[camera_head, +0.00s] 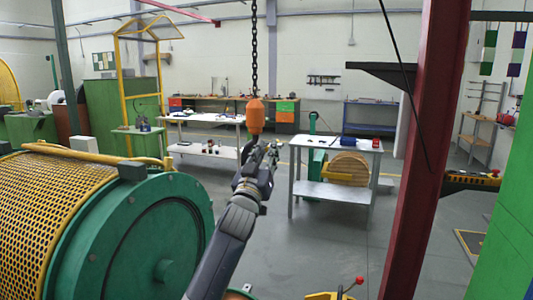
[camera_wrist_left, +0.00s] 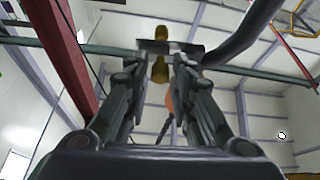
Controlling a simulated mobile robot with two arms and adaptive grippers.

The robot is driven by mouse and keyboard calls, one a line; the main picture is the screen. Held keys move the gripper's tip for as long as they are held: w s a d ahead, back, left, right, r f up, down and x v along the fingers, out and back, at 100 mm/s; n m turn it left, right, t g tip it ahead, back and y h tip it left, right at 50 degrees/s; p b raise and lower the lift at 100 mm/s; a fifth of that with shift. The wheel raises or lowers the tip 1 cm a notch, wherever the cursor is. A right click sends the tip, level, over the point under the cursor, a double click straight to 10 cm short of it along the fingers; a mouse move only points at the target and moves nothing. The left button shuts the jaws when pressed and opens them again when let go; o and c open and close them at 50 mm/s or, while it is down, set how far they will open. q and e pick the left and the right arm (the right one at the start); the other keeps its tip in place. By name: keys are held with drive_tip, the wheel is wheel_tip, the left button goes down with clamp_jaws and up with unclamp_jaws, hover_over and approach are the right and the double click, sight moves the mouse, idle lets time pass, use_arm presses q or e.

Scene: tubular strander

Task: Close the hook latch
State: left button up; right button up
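An orange hook block (camera_head: 255,115) hangs from a dark chain in the middle of the head view. The hook and its latch below it are mostly hidden by my left gripper (camera_head: 264,152), which is raised just under the block. In the left wrist view the fingers of my left gripper (camera_wrist_left: 157,72) stand apart. A yellow-brown part (camera_wrist_left: 160,70) shows in line with the gap between the fingertips, with a dark plate across it. I cannot tell whether the fingers touch it. Part of the orange block (camera_wrist_left: 170,102) shows behind the right finger. My right gripper is not in view.
A green drum machine with a yellow mesh guard (camera_head: 45,205) fills the left. A dark red post (camera_head: 425,150) stands to the right. Floor between is clear.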

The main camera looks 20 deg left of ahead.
use_arm(q)
clamp_jaws()
drive_tip(key=shift+m, duration=0.4)
drive_tip(key=shift+a+f+m+g+h+p, duration=0.65)
drive_tip(key=shift+m+h+p, duration=0.6)
drive_tip(key=shift+m+p, duration=1.4)
drive_tip(key=shift+a+f+m+g+h+p, duration=0.25)
drive_tip(key=shift+f+m+g+h+p, duration=0.8)
drive_tip(key=shift+m, duration=2.65)
drive_tip(key=shift+a+r+m+g+h+p, duration=0.1)
drive_tip(key=shift+a+m+g+h+p, duration=0.4)
drive_tip(key=shift+m+h+p, duration=1.7)
drive_tip(key=shift+f+m+y+p, duration=0.1)
drive_tip(key=shift+m+y+p, duration=0.35)
drive_tip(key=shift+m+y, duration=0.45)
